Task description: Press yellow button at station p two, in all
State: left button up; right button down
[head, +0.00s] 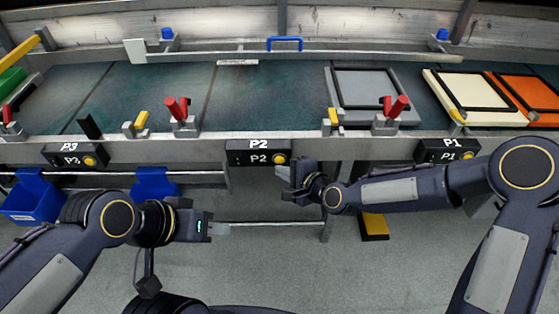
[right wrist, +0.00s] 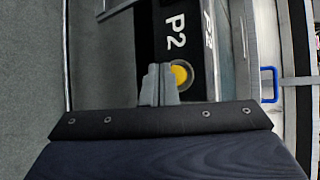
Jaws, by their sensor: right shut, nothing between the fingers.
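The P2 station box (head: 258,153) is black with white "P2" labels and hangs on the front rail of the bench. Its round yellow button (head: 280,159) is at the box's right end. My right gripper (head: 283,171) is shut and empty, just below and in front of that button. In the right wrist view the shut fingertips (right wrist: 159,70) overlap the edge of the yellow button (right wrist: 181,74); I cannot tell whether they touch it. My left gripper (head: 222,229) is lower left over the floor, its fingers too small to read.
Similar boxes, P3 (head: 75,155) and P1 (head: 447,150), hang to either side. Red-handled clamps (head: 180,110) stand on the rail. A grey frame (head: 368,88), a cream panel (head: 470,97) and an orange panel (head: 530,92) lie on the bench. Blue bins (head: 36,198) hang lower left.

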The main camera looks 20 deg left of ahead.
jog(key=shift+w, duration=0.15)
dwell(0.7)
jog(key=shift+w+a, duration=0.1)
jog(key=shift+w, duration=0.2)
jog(key=shift+w+a+b, duration=0.1)
jog(key=shift+w+b, duration=0.3)
jog(key=shift+b, duration=0.05)
dwell(0.5)
dwell(0.3)
jog(key=shift+s+d, duration=0.2)
jog(key=shift+s, duration=0.6)
jog(key=s, duration=0.2)
jog(key=s+d+b, duration=0.1)
jog(key=s, duration=0.2)
jog(key=shift+d, duration=0.2)
jog(key=shift+w, duration=0.1)
dwell(0.5)
